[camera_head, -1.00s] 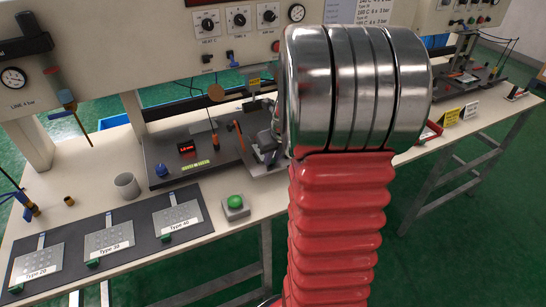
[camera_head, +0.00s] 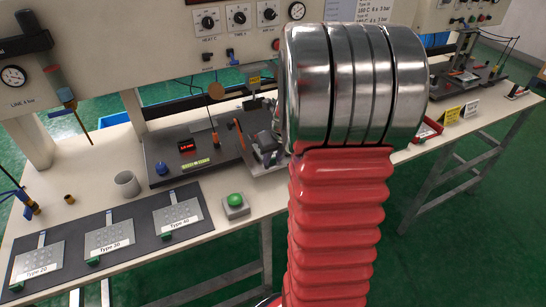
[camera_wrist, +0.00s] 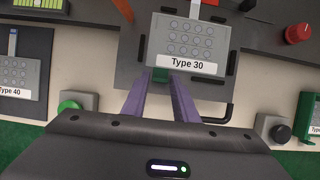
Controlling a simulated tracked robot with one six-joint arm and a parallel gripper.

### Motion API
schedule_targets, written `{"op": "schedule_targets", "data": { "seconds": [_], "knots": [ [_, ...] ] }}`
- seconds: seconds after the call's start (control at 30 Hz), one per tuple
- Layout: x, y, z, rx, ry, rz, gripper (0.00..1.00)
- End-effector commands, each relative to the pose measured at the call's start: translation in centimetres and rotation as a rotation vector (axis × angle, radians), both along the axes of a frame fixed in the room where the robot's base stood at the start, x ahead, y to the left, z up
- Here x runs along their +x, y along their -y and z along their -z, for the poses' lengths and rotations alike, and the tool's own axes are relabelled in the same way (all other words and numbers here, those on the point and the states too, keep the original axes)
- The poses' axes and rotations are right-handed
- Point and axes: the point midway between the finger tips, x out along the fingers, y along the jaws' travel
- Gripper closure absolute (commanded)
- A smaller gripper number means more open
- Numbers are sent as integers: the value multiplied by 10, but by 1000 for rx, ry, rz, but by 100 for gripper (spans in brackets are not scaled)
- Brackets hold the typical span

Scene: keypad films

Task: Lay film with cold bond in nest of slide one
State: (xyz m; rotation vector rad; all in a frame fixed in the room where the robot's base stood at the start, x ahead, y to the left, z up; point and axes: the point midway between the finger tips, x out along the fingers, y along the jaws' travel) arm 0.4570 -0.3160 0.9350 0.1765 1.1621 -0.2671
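A grey film plate labelled Type 30 (camera_wrist: 188,42) lies over a dark slide plate in the wrist view, between black corner pieces of the nest (camera_wrist: 228,60). Whether it rests fully in the nest or hovers just above I cannot tell. In the head view my arm hides most of the slide and the film. Other films marked Type 20 (camera_head: 38,264), Type 30 (camera_head: 108,239) and Type 40 (camera_head: 178,217) lie on a dark mat.
A green button box (camera_head: 235,206) stands at the bench's front edge, left of my fingers in the wrist view (camera_wrist: 77,104). A black knob box (camera_wrist: 277,131) and a red button (camera_wrist: 298,33) are to the right. A grey cup (camera_head: 126,185) stands behind the mat.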

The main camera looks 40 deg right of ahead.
Motion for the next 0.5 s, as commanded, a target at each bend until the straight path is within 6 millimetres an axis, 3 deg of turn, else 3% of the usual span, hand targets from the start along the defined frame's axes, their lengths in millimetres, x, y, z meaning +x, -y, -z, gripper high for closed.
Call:
{"op": "schedule_targets", "data": {
  "seconds": [0.2,0.5],
  "knots": [
    [0,0,0,0,0,0,59],
    [0,0,-2,0,0,0,59]
  ]
}}
